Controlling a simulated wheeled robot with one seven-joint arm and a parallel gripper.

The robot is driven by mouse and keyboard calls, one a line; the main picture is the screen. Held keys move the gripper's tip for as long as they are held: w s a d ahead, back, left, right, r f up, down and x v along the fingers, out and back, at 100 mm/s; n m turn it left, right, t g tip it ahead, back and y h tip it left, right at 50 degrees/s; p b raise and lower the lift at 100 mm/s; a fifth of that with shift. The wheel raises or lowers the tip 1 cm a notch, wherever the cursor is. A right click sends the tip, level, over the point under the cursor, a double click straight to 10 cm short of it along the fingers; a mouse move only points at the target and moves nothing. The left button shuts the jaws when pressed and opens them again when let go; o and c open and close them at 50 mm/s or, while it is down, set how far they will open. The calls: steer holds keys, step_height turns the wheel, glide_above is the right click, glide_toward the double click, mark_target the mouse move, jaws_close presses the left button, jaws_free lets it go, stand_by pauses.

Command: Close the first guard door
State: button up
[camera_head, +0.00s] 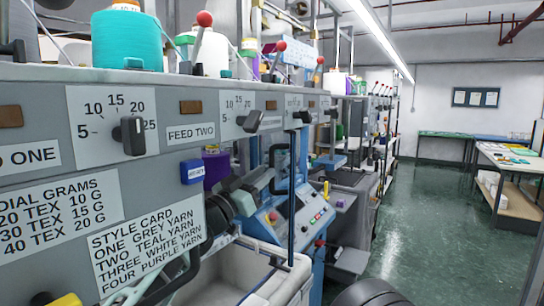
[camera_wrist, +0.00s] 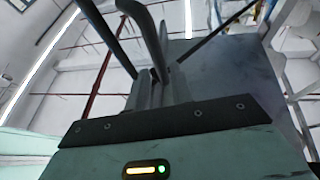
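A guard door (camera_head: 291,205) appears in the head view as a thin dark upright edge beyond the grey panel. It seems to stand swung out, nearly edge-on. A black bar handle (camera_head: 272,170) shows beside that edge. Another black curved bar (camera_head: 182,275) shows low at the near left; I cannot tell which door it belongs to. My gripper (camera_wrist: 158,80) shows in the wrist view above its pale green body with a lit indicator. Dark bars, one of them curved (camera_wrist: 152,40), cross in front of its fingers. Contact and finger gap are unclear.
The grey machine panel (camera_head: 70,140) with dials and cards fills the left. A white bin (camera_head: 270,285) stands low in front, near the blue control console (camera_head: 300,222). The green aisle floor (camera_head: 425,220) is clear up to the worktable (camera_head: 515,180) at right.

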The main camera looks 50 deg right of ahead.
steer(key=shift+p+x, duration=0.75)
steer(key=shift+x, duration=1.4)
jaws_close()
steer(key=shift+d, duration=0.1)
